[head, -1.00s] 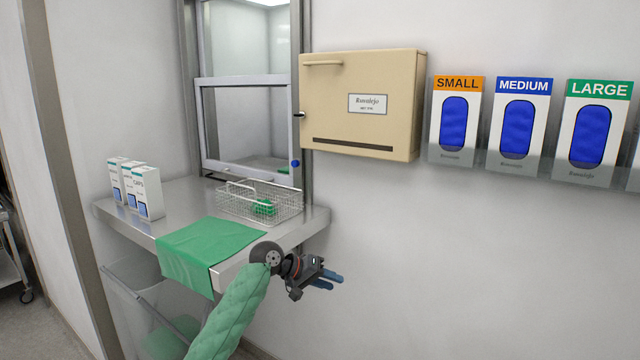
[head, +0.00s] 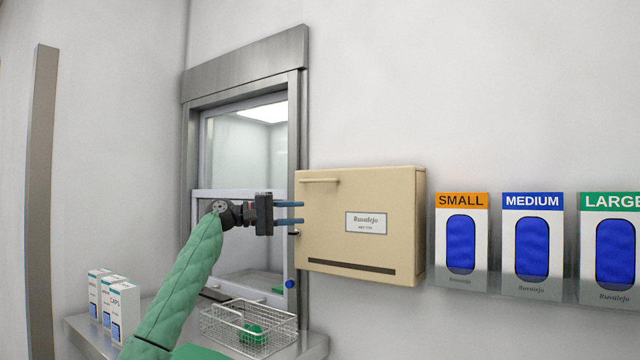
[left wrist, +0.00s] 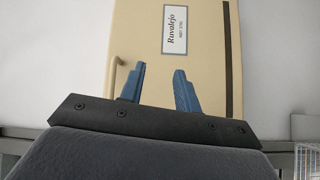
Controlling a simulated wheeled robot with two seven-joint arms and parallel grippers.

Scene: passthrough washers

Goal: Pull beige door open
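The beige door is the front of a beige wall cabinet (head: 335,250), and it looks shut. A beige bar handle (head: 320,181) sits near its top left corner; in the left wrist view the handle (left wrist: 117,75) shows just left of the fingers. My left gripper (head: 302,212) is at the cabinet's left edge in the head view, below the handle. Its two blue fingers are apart with nothing between them, pointing toward the door (left wrist: 185,45). I cannot tell the exact gap to the door. My right gripper is not in view.
Glove boxes (head: 461,240) hang right of the cabinet. A pass-through window (head: 240,235) is on the left. A steel shelf (head: 315,345) below carries a wire basket (head: 222,325) and white boxes (head: 121,312). The wall above the cabinet is clear.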

